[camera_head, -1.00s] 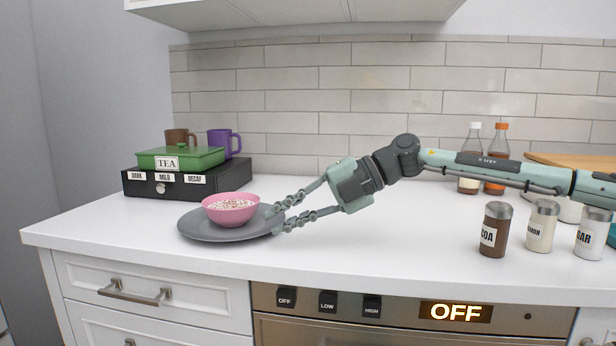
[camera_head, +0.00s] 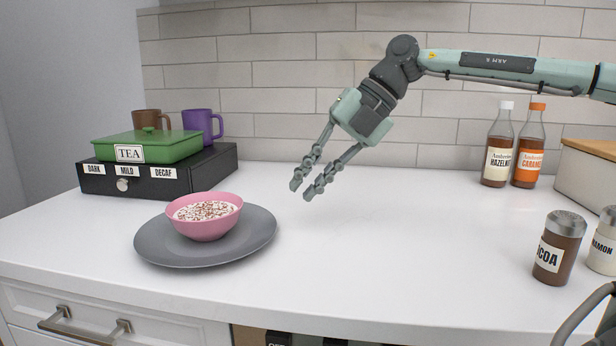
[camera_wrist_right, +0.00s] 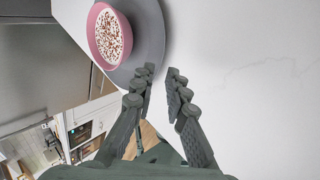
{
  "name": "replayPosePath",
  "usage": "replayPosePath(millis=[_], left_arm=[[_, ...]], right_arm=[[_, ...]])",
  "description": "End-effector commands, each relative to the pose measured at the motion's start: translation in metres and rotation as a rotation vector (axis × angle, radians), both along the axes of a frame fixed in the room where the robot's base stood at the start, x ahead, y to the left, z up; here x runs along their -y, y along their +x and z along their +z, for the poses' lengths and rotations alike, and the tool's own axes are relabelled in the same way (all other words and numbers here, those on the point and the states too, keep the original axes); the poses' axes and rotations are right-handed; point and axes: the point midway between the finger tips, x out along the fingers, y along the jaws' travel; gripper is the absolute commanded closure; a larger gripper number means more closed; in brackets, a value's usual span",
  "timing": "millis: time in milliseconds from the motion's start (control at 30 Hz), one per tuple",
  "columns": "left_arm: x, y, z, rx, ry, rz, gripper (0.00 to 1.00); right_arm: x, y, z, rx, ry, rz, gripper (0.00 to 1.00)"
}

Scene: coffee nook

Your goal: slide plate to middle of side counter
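A dark grey plate (camera_head: 180,253) lies on the left part of the white counter (camera_head: 340,265). A pink bowl (camera_head: 207,226) stands on it, holding white contents with brown and red bits. My right gripper (camera_head: 302,190) hangs in the air to the right of the plate, apart from it, fingers pointing down and left. Its fingers are spread with nothing between them. In the right wrist view the gripper (camera_wrist_right: 161,70) shows a gap between its fingertips, with the plate (camera_wrist_right: 150,35) and bowl (camera_wrist_right: 109,36) beyond. My left gripper is not seen.
A black drawer box (camera_head: 160,175) with a green tea box (camera_head: 148,146) on it stands behind the plate, with mugs (camera_head: 199,125) behind. Syrup bottles (camera_head: 498,150) and a cocoa shaker (camera_head: 558,248) stand at right. The counter's middle is clear.

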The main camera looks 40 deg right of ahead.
Motion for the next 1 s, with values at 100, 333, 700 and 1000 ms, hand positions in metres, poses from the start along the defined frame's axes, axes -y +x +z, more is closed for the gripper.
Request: replayPosePath(millis=[100,333,700,1000], left_arm=[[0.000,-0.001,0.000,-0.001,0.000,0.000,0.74],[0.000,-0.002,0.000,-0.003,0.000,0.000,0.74],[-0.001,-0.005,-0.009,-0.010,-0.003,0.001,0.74],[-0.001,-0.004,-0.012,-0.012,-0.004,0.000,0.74]], right_arm=[[0.000,0.000,0.000,0.000,0.000,0.000,0.86],[-0.003,0.002,-0.005,-0.002,0.000,0.001,0.86],[-0.029,0.021,-0.047,-0.004,0.001,0.002,0.86],[-0.039,0.028,-0.062,0.000,0.001,0.001,0.86]])
